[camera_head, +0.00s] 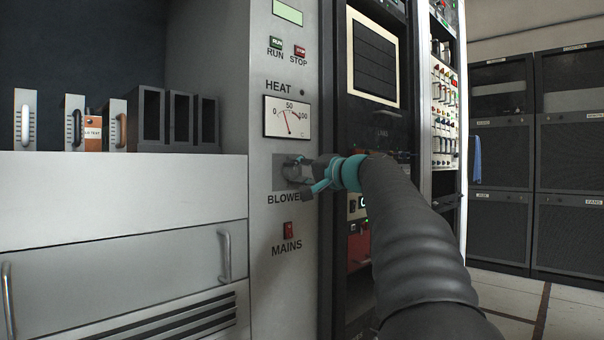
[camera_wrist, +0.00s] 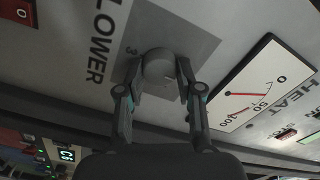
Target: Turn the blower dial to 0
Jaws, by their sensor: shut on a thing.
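The blower dial (camera_wrist: 158,72) is a round grey knob on a darker grey square plate (camera_wrist: 190,38), beside the word BLOWER. In the wrist view a digit that looks like 3 shows next to it on the plate; other marks are hidden or too small to read. My gripper (camera_wrist: 160,88) has a finger on each side of the knob and is shut on it. In the head view my gripper (camera_head: 306,176) reaches the panel from the right and partly covers the dial (camera_head: 292,172) and the BLOWER label.
Above the dial is the HEAT meter (camera_head: 288,117) with a red needle, and higher up the RUN (camera_head: 276,43) and STOP (camera_head: 300,51) buttons. Below is the red MAINS switch (camera_head: 289,231). A dark rack (camera_head: 375,60) stands close on the right. Floor shows at far right.

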